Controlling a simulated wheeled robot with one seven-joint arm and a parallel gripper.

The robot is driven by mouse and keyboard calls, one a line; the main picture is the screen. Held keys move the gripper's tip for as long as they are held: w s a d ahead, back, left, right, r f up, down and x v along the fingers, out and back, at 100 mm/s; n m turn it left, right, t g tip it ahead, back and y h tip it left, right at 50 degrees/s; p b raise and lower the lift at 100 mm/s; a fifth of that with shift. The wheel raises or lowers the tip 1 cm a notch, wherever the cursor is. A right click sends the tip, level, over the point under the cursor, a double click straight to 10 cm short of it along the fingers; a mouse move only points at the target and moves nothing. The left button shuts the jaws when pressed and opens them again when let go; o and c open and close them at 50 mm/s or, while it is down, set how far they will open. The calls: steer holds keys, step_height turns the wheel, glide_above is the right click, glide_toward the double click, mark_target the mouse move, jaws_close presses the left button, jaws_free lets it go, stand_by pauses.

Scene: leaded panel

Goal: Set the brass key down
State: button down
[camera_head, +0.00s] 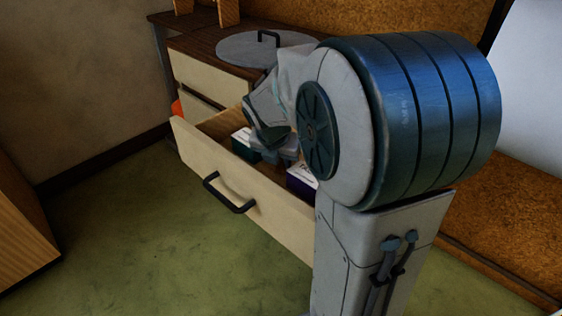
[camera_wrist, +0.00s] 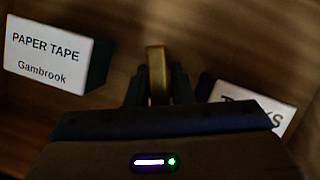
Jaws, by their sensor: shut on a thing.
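The brass key (camera_wrist: 157,72) stands upright between the fingers of my gripper (camera_wrist: 157,88) in the wrist view. My gripper is shut on it. In the head view my gripper (camera_head: 272,136) reaches down into an open drawer (camera_head: 247,222), and the key is hidden there. In the wrist view the wooden drawer bottom shows around the key. I cannot tell whether the key touches it.
A box labelled PAPER TAPE Gambrook (camera_wrist: 50,52) lies left of the fingers, and a partly hidden labelled box (camera_wrist: 252,105) lies right. The dark wood cabinet top (camera_head: 190,42) bears a round grey lid-like disc (camera_head: 240,50) with a black handle. Green floor is clear in front.

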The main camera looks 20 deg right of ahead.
steer(key=c, duration=1.3)
jaws_free()
steer(key=shift+f, duration=0.1)
steer(key=p+v, duration=0.5)
steer(key=v, duration=0.7)
steer(key=shift+r+p, duration=0.2)
steer(key=shift+p, duration=0.1)
